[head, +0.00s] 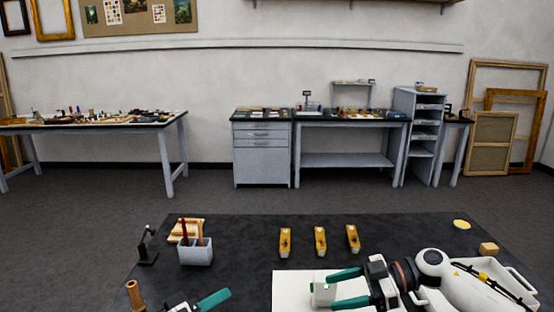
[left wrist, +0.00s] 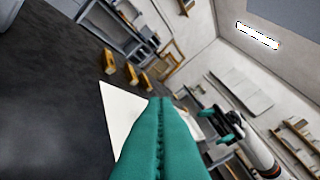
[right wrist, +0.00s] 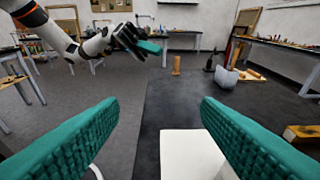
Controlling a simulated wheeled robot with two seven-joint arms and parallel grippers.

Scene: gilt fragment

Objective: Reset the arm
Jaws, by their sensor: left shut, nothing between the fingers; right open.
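My left gripper (head: 212,300) is at the front left in the head view, above the dark table. Its green fingers are pressed together and empty; they fill the lower middle of the left wrist view (left wrist: 160,140). My right gripper (head: 335,289) is over the white board (head: 288,284) at the front right. Its green fingers are spread apart, also in the right wrist view (right wrist: 160,130). A small pale grey object (head: 322,295) shows near these fingertips in the head view; I cannot tell whether it touches them.
Three yellow blocks (head: 320,240) stand mid-table. A grey holder (head: 196,254) with tools, a black stand (head: 148,248) and a brown cylinder (head: 134,294) are at left. The table between holder and blocks is clear.

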